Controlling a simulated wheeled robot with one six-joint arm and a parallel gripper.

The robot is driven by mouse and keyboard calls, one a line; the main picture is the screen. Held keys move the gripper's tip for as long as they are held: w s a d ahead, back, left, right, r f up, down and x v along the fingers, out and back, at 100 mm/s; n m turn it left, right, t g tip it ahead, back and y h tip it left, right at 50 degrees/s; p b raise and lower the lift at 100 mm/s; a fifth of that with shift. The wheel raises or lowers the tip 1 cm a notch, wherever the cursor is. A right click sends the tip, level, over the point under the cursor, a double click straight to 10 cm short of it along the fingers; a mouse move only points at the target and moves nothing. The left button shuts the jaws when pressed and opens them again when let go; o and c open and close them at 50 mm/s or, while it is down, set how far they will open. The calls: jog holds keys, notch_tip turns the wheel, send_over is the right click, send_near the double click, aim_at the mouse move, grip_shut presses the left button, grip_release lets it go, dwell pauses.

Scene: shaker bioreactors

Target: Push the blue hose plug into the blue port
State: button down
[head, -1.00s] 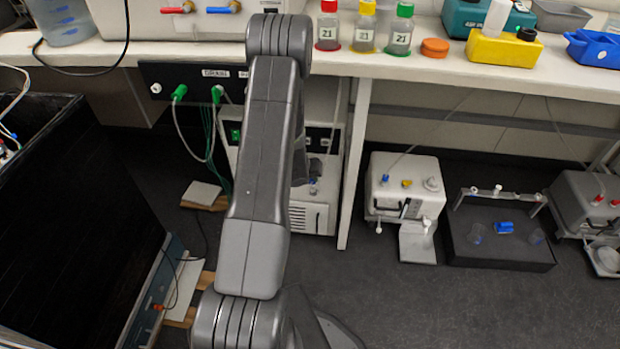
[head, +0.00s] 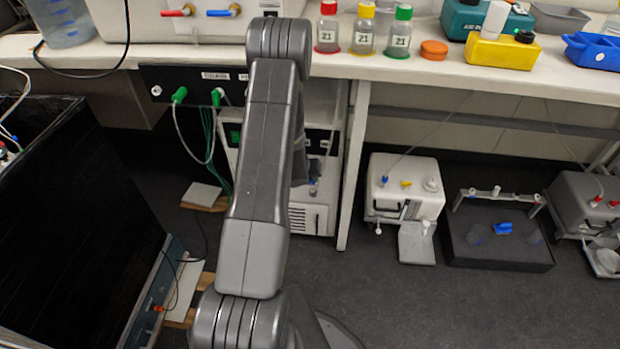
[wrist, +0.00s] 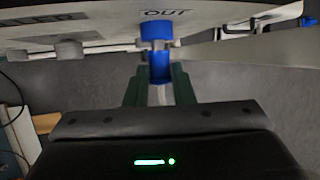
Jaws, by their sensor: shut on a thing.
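In the wrist view, the green fingers of my gripper (wrist: 160,88) are shut on the blue hose plug (wrist: 160,68), and a pale hose shows between them. The blue port (wrist: 156,29) is just beyond the plug, by the black OUT lettering on a pale panel. The plug is roughly in line with the port. A narrow grey part lies between the two blue parts, and I cannot tell how far the plug is in. In the head view my arm hides the gripper and plug.
A white port (wrist: 70,52) sits left of the blue one. In the head view, a dark panel (head: 165,75) with green plugs and hoses is left of my arm. The bench (head: 420,68) carries bottles. A white box (head: 405,190) and a dark tray (head: 500,252) stand on the floor.

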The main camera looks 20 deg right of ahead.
jog(key=shift+w+d+p, duration=0.25)
jog(key=shift+w+p, duration=0.2)
dwell(0.3)
jog(key=c, duration=1.1)
grip_release()
jog(key=shift+c, duration=0.2)
jog(key=p+v, duration=0.4)
jog(key=v, duration=0.9)
jog(key=shift+r, duration=0.35)
jog(key=shift+s+a, duration=0.1)
jog(key=shift+a, duration=0.05)
